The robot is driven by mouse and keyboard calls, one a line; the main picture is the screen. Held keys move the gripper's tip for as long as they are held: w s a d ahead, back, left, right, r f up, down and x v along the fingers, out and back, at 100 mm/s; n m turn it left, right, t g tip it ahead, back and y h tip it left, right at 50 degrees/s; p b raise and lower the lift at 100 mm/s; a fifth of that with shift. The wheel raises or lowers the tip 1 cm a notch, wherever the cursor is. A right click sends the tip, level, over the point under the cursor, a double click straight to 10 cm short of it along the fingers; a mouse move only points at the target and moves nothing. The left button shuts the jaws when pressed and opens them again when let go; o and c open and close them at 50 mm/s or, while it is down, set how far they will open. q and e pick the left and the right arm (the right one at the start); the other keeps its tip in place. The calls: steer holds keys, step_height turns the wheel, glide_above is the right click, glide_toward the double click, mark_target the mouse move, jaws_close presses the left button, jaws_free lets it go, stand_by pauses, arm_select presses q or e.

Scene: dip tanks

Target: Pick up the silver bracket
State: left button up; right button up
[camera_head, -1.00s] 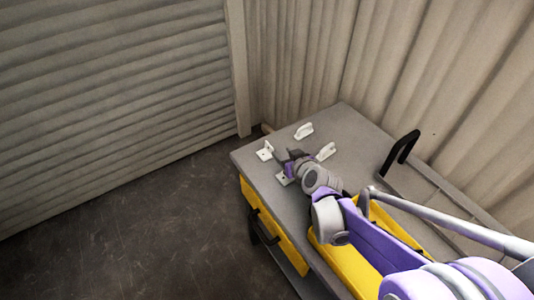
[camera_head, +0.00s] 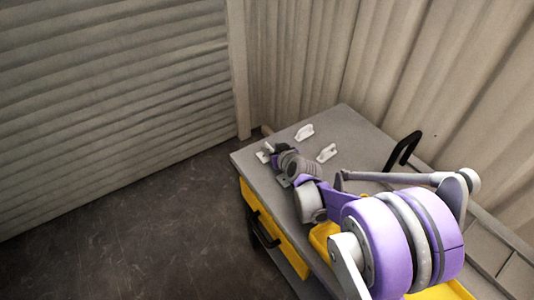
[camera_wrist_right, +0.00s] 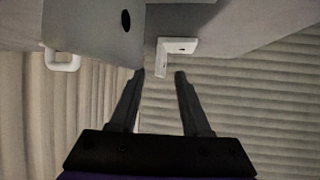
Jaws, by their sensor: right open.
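A light grey bracket, which I take as the silver one (camera_head: 283,181), lies on the grey cart top just below my right gripper, partly hidden by the wrist. In the right wrist view a large grey surface with a dark hole (camera_wrist_right: 95,28), probably this bracket, fills the upper left, close to the camera. My right gripper (camera_head: 271,149) is open and empty, low over the cart's left corner. Its fingertips (camera_wrist_right: 160,74) point toward a white L-shaped bracket (camera_wrist_right: 180,45), which the gripper partly hides in the head view (camera_head: 262,157). My left gripper is not in view.
Two more white brackets (camera_head: 304,132) (camera_head: 327,152) lie behind and right of the gripper. A black handle (camera_head: 402,151) stands at the cart's right. A yellow tray (camera_head: 322,235) lies under my arm. Corrugated walls (camera_head: 300,60) close off the back.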

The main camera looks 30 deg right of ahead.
jaws_close()
steer(key=shift+r, duration=0.1)
stand_by(0.3)
